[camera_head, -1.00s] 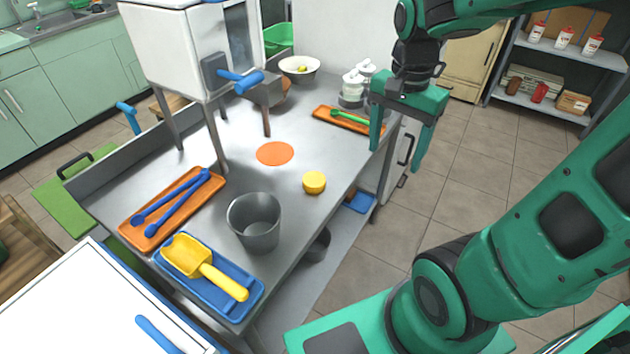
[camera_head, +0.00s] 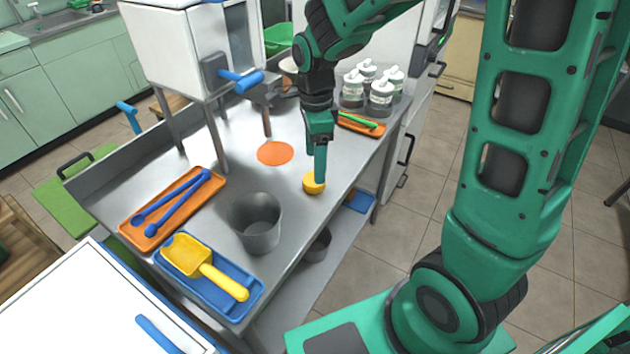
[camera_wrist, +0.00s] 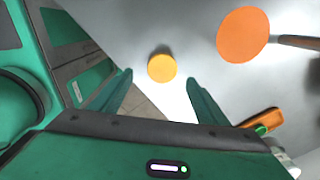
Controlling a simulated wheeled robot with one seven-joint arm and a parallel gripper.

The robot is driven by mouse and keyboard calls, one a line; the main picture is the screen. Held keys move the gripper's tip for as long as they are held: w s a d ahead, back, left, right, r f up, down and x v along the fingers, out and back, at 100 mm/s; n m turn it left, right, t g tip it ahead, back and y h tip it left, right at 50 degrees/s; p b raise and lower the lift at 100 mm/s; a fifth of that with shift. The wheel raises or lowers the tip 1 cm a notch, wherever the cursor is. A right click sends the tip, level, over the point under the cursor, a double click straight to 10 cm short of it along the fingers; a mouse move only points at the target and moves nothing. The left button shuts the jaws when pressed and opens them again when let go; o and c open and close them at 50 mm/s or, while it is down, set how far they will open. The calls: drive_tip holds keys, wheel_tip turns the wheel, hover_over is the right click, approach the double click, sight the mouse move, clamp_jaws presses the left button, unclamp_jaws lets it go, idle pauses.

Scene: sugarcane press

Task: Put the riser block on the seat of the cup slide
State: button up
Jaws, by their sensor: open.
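A short round yellow block (camera_head: 312,184), which I take for the riser block, stands on the steel table near its right edge. My gripper (camera_head: 320,180) points down over it, and one finger covers part of it. In the wrist view the yellow block (camera_wrist: 162,67) appears between the two open fingertips (camera_wrist: 160,80), with a gap on each side. Nothing is held. A flat orange disc (camera_head: 275,153) lies on the table to the block's left and farther back; I cannot tell whether it is the cup slide's seat.
A grey metal cup (camera_head: 256,230) stands left of the block. A blue tray (camera_head: 225,300) holds a yellow scoop, and an orange tray (camera_head: 135,238) holds blue tongs. The white press (camera_head: 180,50) stands behind. Several lidded jars (camera_head: 380,92) stand at the back right.

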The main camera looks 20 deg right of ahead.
drive_tip(key=shift+w+f, duration=0.2)
drive_tip(key=shift+f, duration=1.25)
drive_tip(key=shift+w+f, duration=0.2)
drive_tip(key=shift+f, duration=1.25)
drive_tip(key=c, duration=1.2)
drive_tip(key=shift+r, duration=0.1)
drive_tip(key=shift+c, duration=0.2)
